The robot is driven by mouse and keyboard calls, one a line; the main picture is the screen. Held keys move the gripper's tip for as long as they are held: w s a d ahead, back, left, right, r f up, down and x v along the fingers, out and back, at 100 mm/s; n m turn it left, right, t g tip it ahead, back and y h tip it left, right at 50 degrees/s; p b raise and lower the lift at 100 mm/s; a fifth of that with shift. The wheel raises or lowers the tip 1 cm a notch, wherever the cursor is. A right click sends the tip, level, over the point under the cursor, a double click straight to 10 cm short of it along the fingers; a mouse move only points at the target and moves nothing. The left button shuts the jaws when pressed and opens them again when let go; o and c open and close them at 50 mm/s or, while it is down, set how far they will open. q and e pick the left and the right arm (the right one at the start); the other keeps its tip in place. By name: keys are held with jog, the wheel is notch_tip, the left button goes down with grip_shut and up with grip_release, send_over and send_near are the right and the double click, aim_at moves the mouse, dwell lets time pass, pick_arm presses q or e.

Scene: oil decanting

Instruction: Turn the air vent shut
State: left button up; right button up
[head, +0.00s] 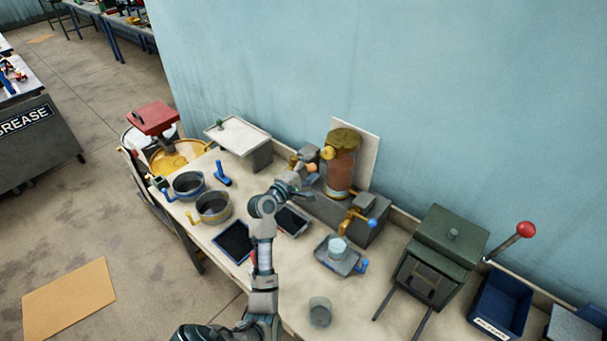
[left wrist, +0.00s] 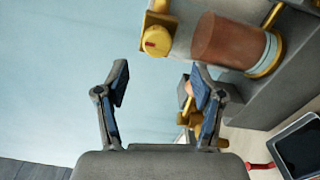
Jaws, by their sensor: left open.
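The oil vessel (head: 340,172) is an upright glass cylinder of reddish-brown oil under an olive-yellow lid. A round yellow knob (head: 327,152) beside its top looks like the air vent. In the left wrist view this knob (left wrist: 157,42) bears a red mark and lies just beyond the fingertips. My left gripper (head: 303,180) is left of the vessel, with its fingers (left wrist: 160,80) spread and nothing between them. The right finger partly hides a brass fitting with an orange end (left wrist: 188,90). My right gripper is not in view.
A brass tap (head: 354,218) is in front of the vessel, above a tray (head: 345,265) holding a cup. Pots (head: 213,207), dark pads and a grey cup (head: 320,312) stand on the bench. A green press (head: 447,240) with a red-knobbed lever stands right. The wall is close behind.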

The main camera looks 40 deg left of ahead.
pick_arm(q)
jog(key=s, duration=0.4)
jog(key=shift+s+a+f, duration=0.1)
jog(key=shift+s+a, duration=0.2)
jog(key=shift+s, duration=0.05)
